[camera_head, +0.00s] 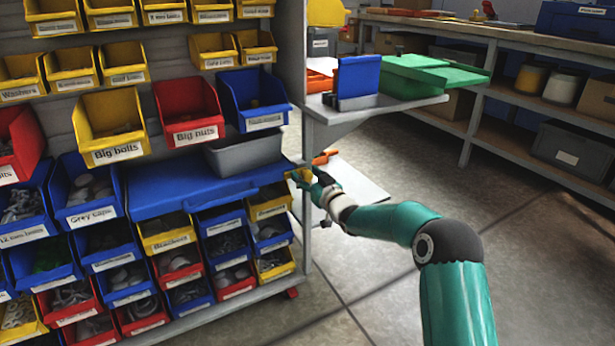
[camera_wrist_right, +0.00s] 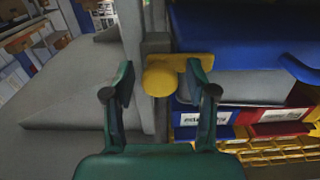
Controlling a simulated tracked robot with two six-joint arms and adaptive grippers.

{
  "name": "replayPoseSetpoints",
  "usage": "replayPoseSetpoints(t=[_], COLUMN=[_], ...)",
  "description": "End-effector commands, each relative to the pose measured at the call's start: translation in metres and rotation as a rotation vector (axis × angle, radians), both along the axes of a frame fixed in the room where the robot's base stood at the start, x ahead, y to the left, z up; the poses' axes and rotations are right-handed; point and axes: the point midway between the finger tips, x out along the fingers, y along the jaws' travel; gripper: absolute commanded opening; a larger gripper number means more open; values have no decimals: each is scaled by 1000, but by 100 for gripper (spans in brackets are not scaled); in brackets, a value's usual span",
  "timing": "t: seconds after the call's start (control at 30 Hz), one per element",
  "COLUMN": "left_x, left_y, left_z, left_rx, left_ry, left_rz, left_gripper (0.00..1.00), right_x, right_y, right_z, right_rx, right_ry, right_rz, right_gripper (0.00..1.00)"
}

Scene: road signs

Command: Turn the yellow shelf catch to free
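The yellow shelf catch (camera_head: 299,175) is at the right end of the blue pull-out shelf (camera_head: 190,190), by the grey rack post. My right gripper (camera_head: 310,181) is at the catch, and its fingers are small in the head view. In the right wrist view, the catch (camera_wrist_right: 160,80) has a round knob and a bar running to the right. The open right gripper (camera_wrist_right: 162,88) has one finger on each side of the knob. The right finger overlaps the bar's end; I cannot tell whether they touch. My left gripper is not in view.
A grey bin (camera_head: 245,154) sits on the blue shelf at the back. Labelled bins fill the rack around it. A side shelf (camera_head: 365,108) with blue and green boxes juts right above my right arm. The floor (camera_head: 375,280) at right is clear.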

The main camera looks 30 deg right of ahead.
Motion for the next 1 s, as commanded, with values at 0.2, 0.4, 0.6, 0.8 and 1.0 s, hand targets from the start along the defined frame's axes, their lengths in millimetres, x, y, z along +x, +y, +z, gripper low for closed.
replayPoseSetpoints(t=[0.2,0.4,0.6,0.8,1.0], left_x=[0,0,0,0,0], left_y=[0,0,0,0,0], left_z=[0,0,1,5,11], left_rx=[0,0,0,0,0], left_ry=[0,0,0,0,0], left_rz=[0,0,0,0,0], left_gripper=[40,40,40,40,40], right_x=[0,0,0,0,0], right_y=[-1,-1,-1,-1,-2], right_z=[0,0,1,2,2], right_rx=[0,1,22,95,233], right_ry=[0,-1,-1,-1,-1], right_rz=[-1,-1,-1,-1,-2], right_gripper=[17,0,0,0,0])
